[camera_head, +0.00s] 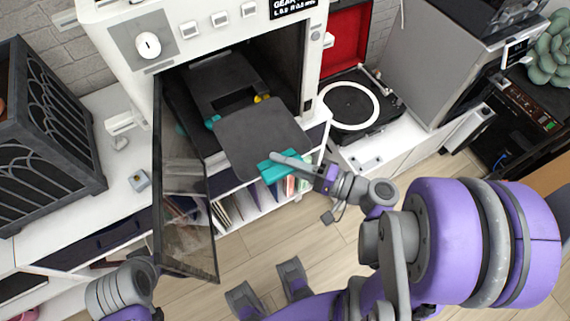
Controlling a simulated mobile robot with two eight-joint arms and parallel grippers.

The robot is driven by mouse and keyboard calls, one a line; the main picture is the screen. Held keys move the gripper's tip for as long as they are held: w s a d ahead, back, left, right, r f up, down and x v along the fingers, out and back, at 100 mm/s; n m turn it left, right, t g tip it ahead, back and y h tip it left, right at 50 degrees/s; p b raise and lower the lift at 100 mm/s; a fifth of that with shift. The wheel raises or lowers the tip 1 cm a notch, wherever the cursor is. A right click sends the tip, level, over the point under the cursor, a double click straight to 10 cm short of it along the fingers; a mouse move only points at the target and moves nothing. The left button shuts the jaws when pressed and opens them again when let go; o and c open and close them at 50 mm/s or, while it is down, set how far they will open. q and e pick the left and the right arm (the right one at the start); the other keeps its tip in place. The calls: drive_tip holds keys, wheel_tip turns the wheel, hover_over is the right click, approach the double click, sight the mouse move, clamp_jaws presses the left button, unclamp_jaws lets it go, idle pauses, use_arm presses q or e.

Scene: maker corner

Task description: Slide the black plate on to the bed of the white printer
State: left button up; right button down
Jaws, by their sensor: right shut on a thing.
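The white printer (128,57) stands at the top with its clear door (186,215) swung open toward me. The black plate (255,138) is at the mouth of the printer, tilted in the picture. Its far part overlaps the dark bed area (222,80) inside; its near part sticks out in front. My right gripper (278,160) is shut on the plate's teal tab (280,168) at the near right corner. My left gripper (268,287) is low at the bottom, fingers apart and empty, away from the plate. The plate's underside is hidden.
The open door hangs just left of the plate. A dark arched cabinet (50,140) is at left. Shelves hold books (228,207) below; floor is clear.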

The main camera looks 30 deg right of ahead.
sight(256, 123)
drive_tip(key=shift+w+a+p, duration=0.15)
drive_tip(key=shift+w+p, duration=0.2)
drive_tip(key=shift+w, duration=2.9)
drive_tip(key=shift+w+a+p, duration=0.1)
drive_tip(key=shift+w+p, duration=0.2)
drive_tip(key=shift+w, duration=2.9)
drive_tip(key=w, duration=0.3)
drive_tip(key=w+f, duration=0.1)
drive_tip(key=w, duration=0.7)
drive_tip(key=shift+w+a+f, duration=0.15)
drive_tip(key=shift+w+f, duration=0.05)
drive_tip(key=shift+f, duration=0.6)
drive_tip(key=c, duration=0.6)
unclamp_jaws()
drive_tip(key=shift+c, duration=0.2)
drive_tip(key=shift+o, duration=0.2)
